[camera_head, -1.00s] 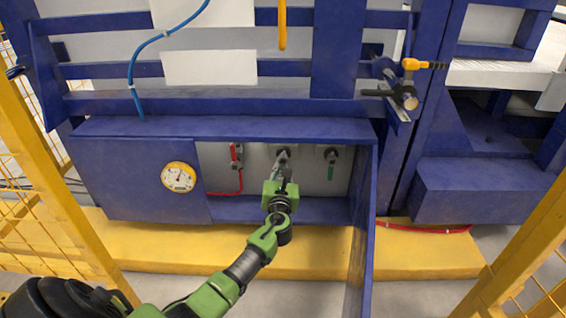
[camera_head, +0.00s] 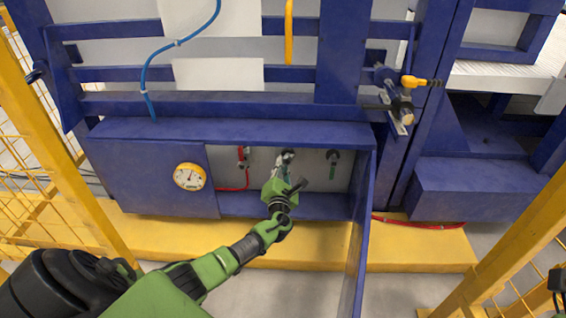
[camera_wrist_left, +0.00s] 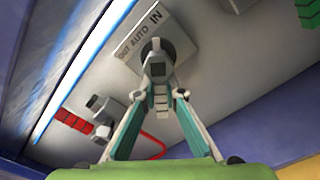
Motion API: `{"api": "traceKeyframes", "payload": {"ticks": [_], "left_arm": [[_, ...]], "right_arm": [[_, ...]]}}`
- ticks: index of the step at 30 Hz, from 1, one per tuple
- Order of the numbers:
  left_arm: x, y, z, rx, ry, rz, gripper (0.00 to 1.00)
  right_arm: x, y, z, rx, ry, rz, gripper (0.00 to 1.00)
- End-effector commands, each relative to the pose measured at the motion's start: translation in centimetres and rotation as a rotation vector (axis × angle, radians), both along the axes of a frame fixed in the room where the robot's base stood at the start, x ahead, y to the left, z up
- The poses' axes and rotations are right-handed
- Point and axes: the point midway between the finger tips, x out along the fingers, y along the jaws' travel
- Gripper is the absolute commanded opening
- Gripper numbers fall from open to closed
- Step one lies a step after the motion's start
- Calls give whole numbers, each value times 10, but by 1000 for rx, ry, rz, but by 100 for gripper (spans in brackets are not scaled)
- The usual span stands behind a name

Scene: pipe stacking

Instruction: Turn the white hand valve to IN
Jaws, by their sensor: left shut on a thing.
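The white hand valve (camera_wrist_left: 158,72) is in the middle of the left wrist view, below a tilted label plate (camera_wrist_left: 142,37) reading OUT, AUTO, IN. In the head view the valve (camera_head: 287,155) sits in the open blue cabinet, between the red and green valves. My left gripper (camera_wrist_left: 160,98) has its two fingers closed on the handle, one on each side. In the head view my left gripper (camera_head: 285,170) reaches into the cabinet and its fingers partly hide the valve. Which label word the handle points to is not clear.
The red valve (camera_head: 242,155) with its red hose is to the left, and the green valve (camera_head: 332,165) is to the right. A round yellow gauge (camera_head: 189,177) is on the cabinet front. The cabinet's open door (camera_head: 358,235) stands right of my left arm.

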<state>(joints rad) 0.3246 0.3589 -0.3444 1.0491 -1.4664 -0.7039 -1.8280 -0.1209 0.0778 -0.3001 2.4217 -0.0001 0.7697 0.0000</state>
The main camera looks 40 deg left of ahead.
Motion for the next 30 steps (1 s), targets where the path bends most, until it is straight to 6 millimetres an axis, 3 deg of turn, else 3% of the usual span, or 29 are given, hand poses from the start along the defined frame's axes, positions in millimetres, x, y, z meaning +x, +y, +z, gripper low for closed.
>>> {"api": "traceKeyframes", "payload": {"ticks": [12,13,15,25,30], "left_arm": [[0,-1,0,14,7,-1,0],[0,-1,0,14,7,-1,14],[0,-1,0,13,6,-1,27],[-1,-1,0,10,5,-1,27],[-12,-7,-1,8,5,-1,27]], "right_arm": [[0,0,-1,0,4,1,15],[0,0,-1,0,4,1,15],[0,0,-1,0,4,1,15],[0,0,0,-1,3,0,15],[0,0,0,-1,3,0,15]]}}
